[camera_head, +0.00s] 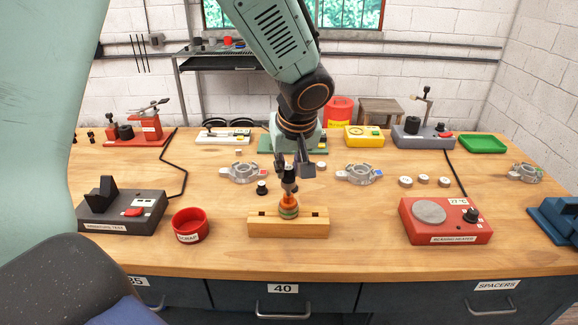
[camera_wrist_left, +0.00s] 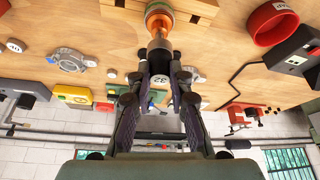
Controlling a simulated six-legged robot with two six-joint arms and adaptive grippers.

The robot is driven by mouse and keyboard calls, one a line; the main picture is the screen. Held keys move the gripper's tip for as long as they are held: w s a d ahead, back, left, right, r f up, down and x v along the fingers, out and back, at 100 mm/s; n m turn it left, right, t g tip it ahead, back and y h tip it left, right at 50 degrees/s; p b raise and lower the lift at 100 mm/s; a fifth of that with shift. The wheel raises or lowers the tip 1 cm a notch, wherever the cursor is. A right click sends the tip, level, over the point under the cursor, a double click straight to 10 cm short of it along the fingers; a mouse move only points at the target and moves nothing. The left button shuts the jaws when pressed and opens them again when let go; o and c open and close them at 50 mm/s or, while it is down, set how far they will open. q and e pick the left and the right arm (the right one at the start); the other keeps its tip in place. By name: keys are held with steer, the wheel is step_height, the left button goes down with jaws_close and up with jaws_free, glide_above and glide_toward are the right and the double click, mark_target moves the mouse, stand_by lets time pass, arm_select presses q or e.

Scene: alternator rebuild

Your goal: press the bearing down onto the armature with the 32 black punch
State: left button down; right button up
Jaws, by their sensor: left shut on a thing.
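My left gripper (camera_head: 290,172) is shut on a dark punch (camera_head: 289,186), held upright above the wooden block. I cannot make out the bearing separately there. My right gripper is not in view.
A red scrap bin (camera_head: 190,226) and a grey tester (camera_head: 122,213) stand left of the block. A red bearing heater (camera_head: 446,222) stands right. A small black punch (camera_head: 262,188) and grey housings (camera_head: 358,175) stand behind. The bench front is clear.

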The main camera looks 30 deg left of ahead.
mark_target(289, 168)
arm_select(q)
steer(key=shift+s+f+b, duration=0.25)
steer(key=shift+f+b, duration=0.2)
steer(key=shift+b, duration=0.1)
stand_by(1.4)
steer(key=shift+w+f+b, duration=0.1)
steer(key=shift+f+b, duration=0.35)
steer(key=shift+b, duration=0.7)
stand_by(2.8)
steer(key=shift+w+r+p, duration=0.3)
steer(key=shift+r+p, duration=0.35)
steer(key=shift+r, duration=0.15)
steer(key=shift+s+r+p, duration=0.15)
steer(key=shift+r+p, duration=0.3)
steer(key=shift+r, duration=0.35)
steer(key=shift+r+p, duration=0.6)
steer(key=shift+r, duration=0.2)
steer(key=shift+r+p, duration=0.5)
steer(key=shift+r, duration=0.3)
steer(key=shift+f, duration=0.15)
